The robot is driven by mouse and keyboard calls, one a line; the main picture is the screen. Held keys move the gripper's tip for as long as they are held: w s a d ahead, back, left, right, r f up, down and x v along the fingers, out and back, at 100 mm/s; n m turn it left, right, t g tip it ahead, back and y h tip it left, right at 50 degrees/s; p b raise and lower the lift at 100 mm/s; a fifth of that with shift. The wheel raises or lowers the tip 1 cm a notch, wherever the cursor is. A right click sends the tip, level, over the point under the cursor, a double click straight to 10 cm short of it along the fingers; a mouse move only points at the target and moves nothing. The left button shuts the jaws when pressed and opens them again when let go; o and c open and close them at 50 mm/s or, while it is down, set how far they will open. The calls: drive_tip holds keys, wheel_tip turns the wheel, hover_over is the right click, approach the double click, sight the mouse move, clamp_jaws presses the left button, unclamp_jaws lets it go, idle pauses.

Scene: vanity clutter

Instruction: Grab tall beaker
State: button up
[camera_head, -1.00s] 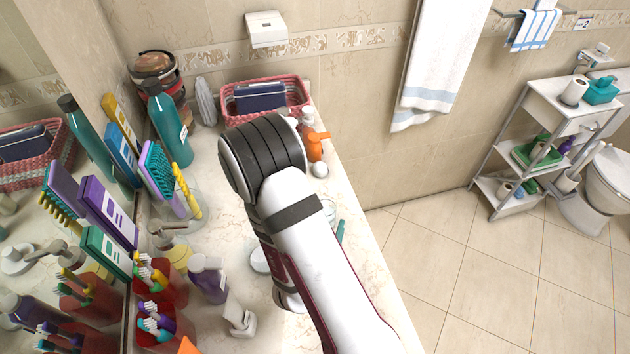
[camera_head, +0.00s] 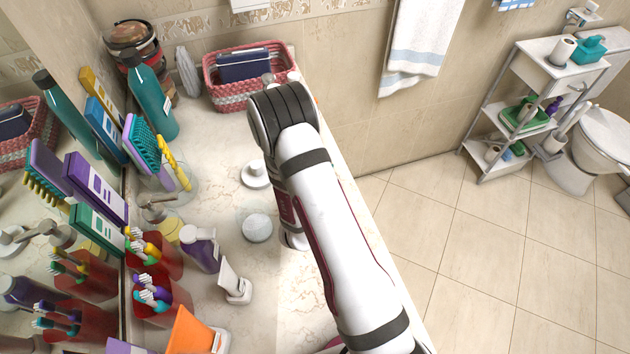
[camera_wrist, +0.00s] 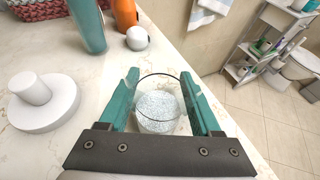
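In the wrist view, a clear glass beaker (camera_wrist: 158,112) with pale granular contents in its lower part stands upright on the counter near its edge. My gripper (camera_wrist: 160,78) has its two teal fingers spread, one on each side of the glass. The gap to the glass is narrow, and I cannot tell whether either finger touches it. In the head view my arm hides the gripper and this beaker.
A white round stand (camera_wrist: 45,100) is left of my gripper. A teal bottle (camera_wrist: 88,25), an orange bottle (camera_wrist: 125,14) and a white ball-like item (camera_wrist: 138,38) stand beyond. Toothbrush cups (camera_head: 160,295) and a red-white basket (camera_head: 245,95) line the counter.

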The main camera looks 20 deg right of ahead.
clamp_jaws()
